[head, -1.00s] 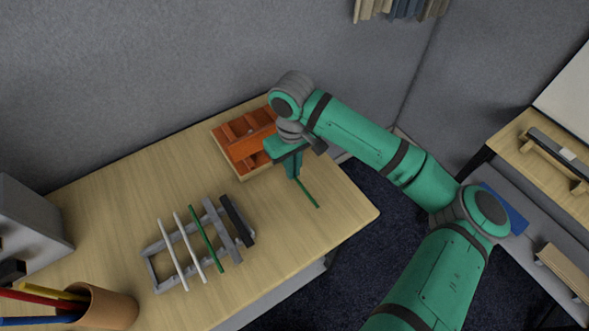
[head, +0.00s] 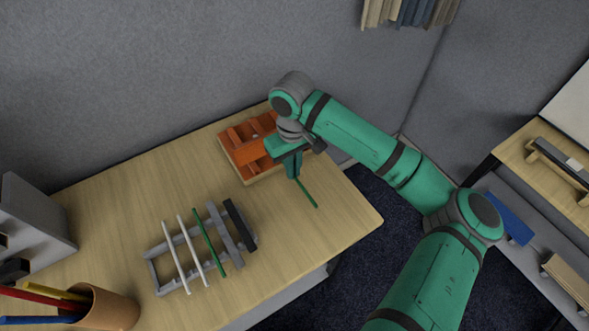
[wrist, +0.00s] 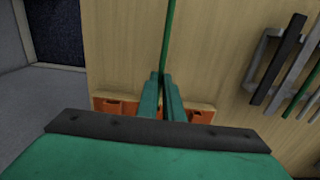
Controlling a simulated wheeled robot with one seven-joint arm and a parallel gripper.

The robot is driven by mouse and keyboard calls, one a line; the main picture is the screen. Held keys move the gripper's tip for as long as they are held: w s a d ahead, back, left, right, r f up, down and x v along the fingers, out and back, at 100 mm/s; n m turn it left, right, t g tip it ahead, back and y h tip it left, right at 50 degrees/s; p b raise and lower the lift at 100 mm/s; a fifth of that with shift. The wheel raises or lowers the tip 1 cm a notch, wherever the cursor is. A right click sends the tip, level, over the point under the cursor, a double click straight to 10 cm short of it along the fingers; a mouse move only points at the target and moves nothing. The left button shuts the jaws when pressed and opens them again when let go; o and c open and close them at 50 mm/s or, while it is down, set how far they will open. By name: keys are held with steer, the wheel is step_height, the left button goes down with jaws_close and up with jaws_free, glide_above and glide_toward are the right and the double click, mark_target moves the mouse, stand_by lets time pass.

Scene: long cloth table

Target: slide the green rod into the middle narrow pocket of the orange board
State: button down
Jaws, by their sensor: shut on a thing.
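My gripper (head: 293,165) is shut on a green rod (head: 308,194), which sticks out from the fingers toward the table's front right edge. In the wrist view the rod (wrist: 169,38) runs up from between my gripper's fingertips (wrist: 164,80). The orange board (head: 252,158) lies in a light wooden frame near the back edge, left of and partly behind my gripper. Its right part is hidden by my gripper and arm, so I cannot tell which pocket is the middle narrow one.
A grey rack (head: 152,272) holds two white rods, another green rod (head: 209,243) and a dark bar (head: 240,224). A brown cup (head: 108,308) with coloured sticks stands at the front left. A grey stand (head: 30,225) is at the left. The table between rack and board is clear.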

mark_target(299, 183)
steer(key=shift+w+a, duration=0.7)
steer(key=shift+w, duration=0.25)
steer(key=shift+w+a, duration=0.7)
steer(key=shift+w, duration=0.25)
stand_by(0.4)
steer(key=shift+s+d, duration=0.85)
steer(key=shift+s, duration=0.2)
steer(key=shift+s+d, duration=0.85)
steer(key=shift+s, duration=0.2)
steer(key=shift+s+d, duration=0.3)
steer(key=shift+s, duration=0.4)
steer(key=shift+s+d, duration=0.3)
steer(key=shift+s, duration=0.05)
steer(key=shift+w+a, duration=0.45)
steer(key=shift+w, duration=0.2)
steer(key=shift+w+a, duration=0.45)
steer(key=shift+w, duration=0.15)
stand_by(1.3)
